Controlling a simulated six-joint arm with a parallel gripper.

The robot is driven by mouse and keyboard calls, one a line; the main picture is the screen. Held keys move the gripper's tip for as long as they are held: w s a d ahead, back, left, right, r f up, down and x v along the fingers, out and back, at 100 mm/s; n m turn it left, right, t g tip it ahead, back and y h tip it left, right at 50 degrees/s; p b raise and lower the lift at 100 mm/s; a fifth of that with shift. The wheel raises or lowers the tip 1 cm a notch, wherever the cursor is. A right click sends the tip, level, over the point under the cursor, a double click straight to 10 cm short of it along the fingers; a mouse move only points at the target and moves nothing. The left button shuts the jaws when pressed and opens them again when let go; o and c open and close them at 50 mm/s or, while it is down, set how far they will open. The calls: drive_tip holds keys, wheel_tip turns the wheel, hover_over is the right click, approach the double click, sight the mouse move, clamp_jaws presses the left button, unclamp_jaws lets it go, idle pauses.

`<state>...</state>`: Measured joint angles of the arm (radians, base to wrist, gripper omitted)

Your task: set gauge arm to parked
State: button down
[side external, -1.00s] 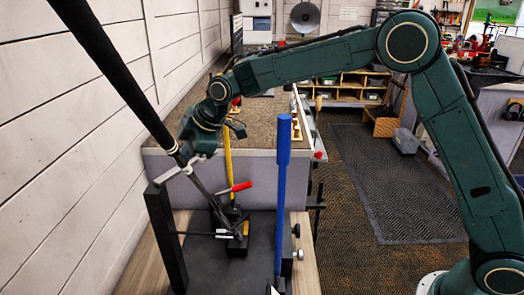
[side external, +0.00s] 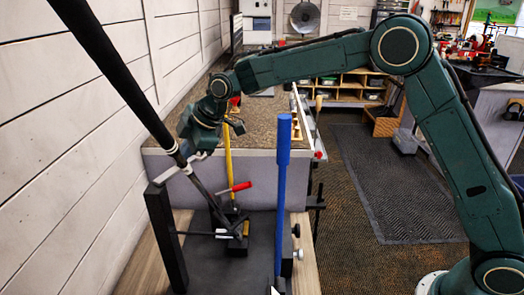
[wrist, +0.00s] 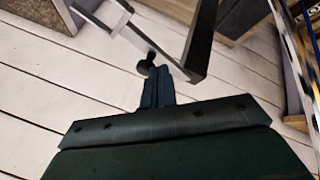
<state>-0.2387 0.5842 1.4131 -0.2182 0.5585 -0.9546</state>
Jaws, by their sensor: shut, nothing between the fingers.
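The gauge arm seems to be the pale grey bar (side external: 167,175) at the top of a black upright post (side external: 165,240) on the bench fixture. It reaches toward the leaning club (side external: 112,70). In the wrist view a pale bar (wrist: 120,27) runs toward a small black knob (wrist: 146,66). My gripper (side external: 191,153) is at the bar's right end, partly hidden behind the club. In the wrist view its narrow fingers (wrist: 158,86) are shut and empty, with their tips close to the knob. I cannot tell whether they touch it.
A blue upright lever (side external: 283,150) and a yellow upright bar (side external: 228,155) stand nearby. A white plank wall (side external: 50,150) is close on the left. The floor mat (side external: 385,180) at right is clear.

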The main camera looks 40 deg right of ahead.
drive_tip(key=w+n+g+y, duration=0.1)
drive_tip(key=w+n, duration=0.2)
drive_tip(key=shift+n+g, duration=0.3)
drive_tip(key=shift+n, duration=0.1)
drive_tip(key=shift+w+a, duration=0.25)
drive_tip(key=shift+w, duration=0.15)
drive_tip(key=shift+s, duration=0.15)
idle(0.6)
drive_tip(key=s+d+v, duration=0.1)
drive_tip(key=v, duration=1)
drive_tip(key=d+f+v, duration=0.1)
drive_tip(key=v, duration=1)
drive_tip(key=shift+s+f, duration=0.25)
drive_tip(key=shift+s, duration=0.15)
